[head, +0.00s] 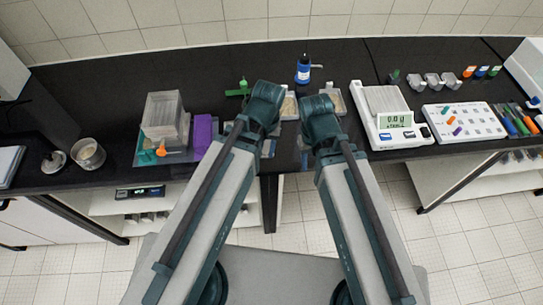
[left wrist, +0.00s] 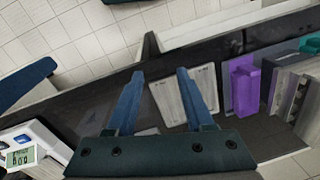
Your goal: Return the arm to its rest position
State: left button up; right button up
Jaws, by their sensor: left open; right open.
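My left arm (head: 215,190) and my right arm (head: 360,190) reach forward over the front edge of the black bench, their wrists side by side and a little apart. In the left wrist view my left gripper (left wrist: 159,74) has its two blue fingers spread, with nothing held between them. A flat pale tray (left wrist: 183,95) lies on the bench beyond the fingers. In the head view my left gripper (head: 266,112) and my right gripper (head: 320,118) are mostly hidden by their own wrists. I see nothing held in either.
A clear box stack (head: 165,112) and a purple block (head: 203,135) stand left of my arms. A blue-labelled bottle (head: 303,70) stands behind. A balance (head: 390,118) and a white board with coloured pieces (head: 463,120) are to the right. A glass beaker (head: 88,153) stands far left.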

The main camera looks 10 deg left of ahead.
pick_arm(q)
jog(key=s+d+m, duration=0.1)
jog(key=m, duration=0.1)
jog(key=s+d+m, duration=0.1)
jog(key=d, duration=0.1)
jog(key=shift+s+d+m, duration=0.1)
jog(key=shift+s+m, duration=0.1)
jog(key=shift+m, duration=0.2)
notch_tip(320, 180, down, 9)
jog(key=b, duration=0.9)
jog(key=shift+f, duration=0.1)
